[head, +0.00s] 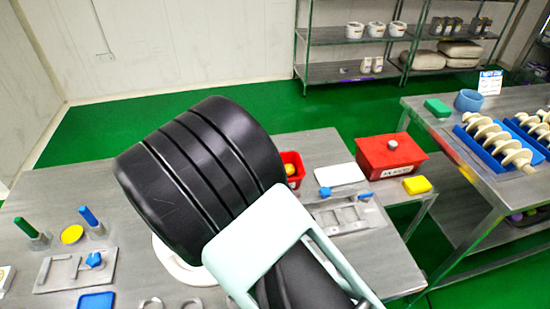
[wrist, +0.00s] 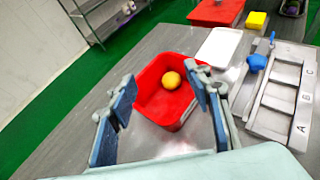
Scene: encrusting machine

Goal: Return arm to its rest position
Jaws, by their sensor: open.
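My gripper (wrist: 165,110) is open in the wrist view, its two blue-padded fingers apart with nothing between them. A red bin (wrist: 158,72) with a yellow-orange ball (wrist: 171,80) in it lies beyond the fingertips on the steel table. In the head view my dark arm link and pale wrist part cover the middle of the table, and the fingers are hidden. The red bin (head: 299,160) shows partly behind my arm there.
Right of the bin are a white tray (head: 339,174), a metal fixture (head: 350,216), a lidded red box (head: 375,164) and a yellow block (head: 417,184). Left are green and blue handles and a yellow disc (head: 72,234). A second table (head: 437,124) stands right, shelves behind.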

